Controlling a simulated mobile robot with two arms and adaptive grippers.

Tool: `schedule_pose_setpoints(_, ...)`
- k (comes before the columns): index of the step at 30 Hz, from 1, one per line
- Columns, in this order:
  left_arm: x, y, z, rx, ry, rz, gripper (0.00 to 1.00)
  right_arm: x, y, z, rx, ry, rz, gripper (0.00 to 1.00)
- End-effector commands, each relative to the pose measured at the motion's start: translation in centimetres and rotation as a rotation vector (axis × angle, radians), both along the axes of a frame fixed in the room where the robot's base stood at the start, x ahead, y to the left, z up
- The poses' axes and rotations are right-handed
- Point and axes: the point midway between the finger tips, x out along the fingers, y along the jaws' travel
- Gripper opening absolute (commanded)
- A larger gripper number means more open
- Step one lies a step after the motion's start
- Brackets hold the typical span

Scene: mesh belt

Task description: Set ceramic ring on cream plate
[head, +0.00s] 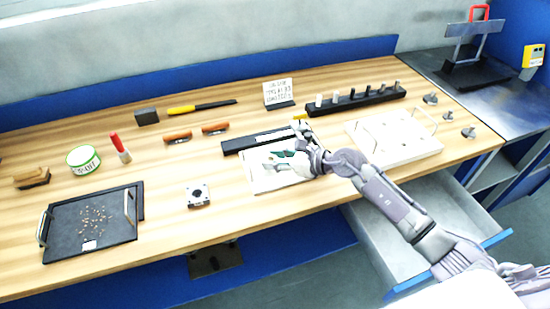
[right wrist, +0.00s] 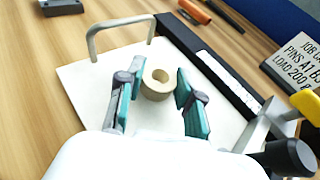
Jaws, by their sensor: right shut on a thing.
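The ceramic ring (right wrist: 157,93), short, beige and with a round hole, sits between the teal fingertips of my right gripper (right wrist: 158,86) in the right wrist view. The gripper is shut on it. Below is a flat cream plate (right wrist: 88,78) with a U-shaped handle at one edge. I cannot tell whether the ring touches the plate. In the head view my right gripper (head: 303,158) is over this plate (head: 262,182), and the ring cannot be made out there. My left gripper is out of view.
A dark bar (head: 240,143) lies along the plate's back edge. A second pale plate (head: 400,153) with a handle stands to the right. A black peg rack (head: 350,103) and a job card (head: 279,92) are behind. A black tray (head: 70,245) is at left. An open drawer (head: 400,225) juts out below.

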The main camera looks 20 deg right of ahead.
Motion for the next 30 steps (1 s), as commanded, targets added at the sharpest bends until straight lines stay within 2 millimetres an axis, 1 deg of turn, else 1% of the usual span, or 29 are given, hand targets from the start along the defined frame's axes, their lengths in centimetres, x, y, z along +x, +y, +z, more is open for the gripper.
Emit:
schedule_pose_setpoints(5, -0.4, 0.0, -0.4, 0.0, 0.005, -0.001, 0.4, 0.0, 0.0, -0.4, -0.001, -0.001, 0.0, 0.07)
schedule_pose_setpoints(6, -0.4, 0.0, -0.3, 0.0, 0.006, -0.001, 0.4, 0.0, 0.0, -0.2, -0.001, -0.001, 0.0, 0.41)
schedule_pose_setpoints(8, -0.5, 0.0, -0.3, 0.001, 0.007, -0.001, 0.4, 0.0, 0.0, -0.2, -0.001, -0.001, 0.0, 0.51)
schedule_pose_setpoints(9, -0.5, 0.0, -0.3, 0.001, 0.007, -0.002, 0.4, 0.0, 0.0, -0.2, -0.001, -0.001, 0.0, 0.57)
schedule_pose_setpoints(10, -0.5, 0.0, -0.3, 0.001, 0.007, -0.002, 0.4, 0.0, 0.0, -0.2, -0.001, -0.001, 0.0, 0.61)
schedule_pose_setpoints(17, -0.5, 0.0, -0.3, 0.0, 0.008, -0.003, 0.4, 0.0, 0.0, -0.2, -0.001, -0.001, 0.0, 0.61)
schedule_pose_setpoints(21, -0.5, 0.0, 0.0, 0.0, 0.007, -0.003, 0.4, -0.1, -0.2, 0.2, -0.002, 0.0, -0.001, 0.61)
schedule_pose_setpoints(26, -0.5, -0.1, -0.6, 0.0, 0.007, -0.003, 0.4, -1.7, -1.9, 0.8, -0.005, 0.0, -0.001, 0.61)
schedule_pose_setpoints(30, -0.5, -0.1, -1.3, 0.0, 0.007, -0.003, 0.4, -3.8, -4.0, 1.9, -0.007, 0.0, 0.0, 0.61)
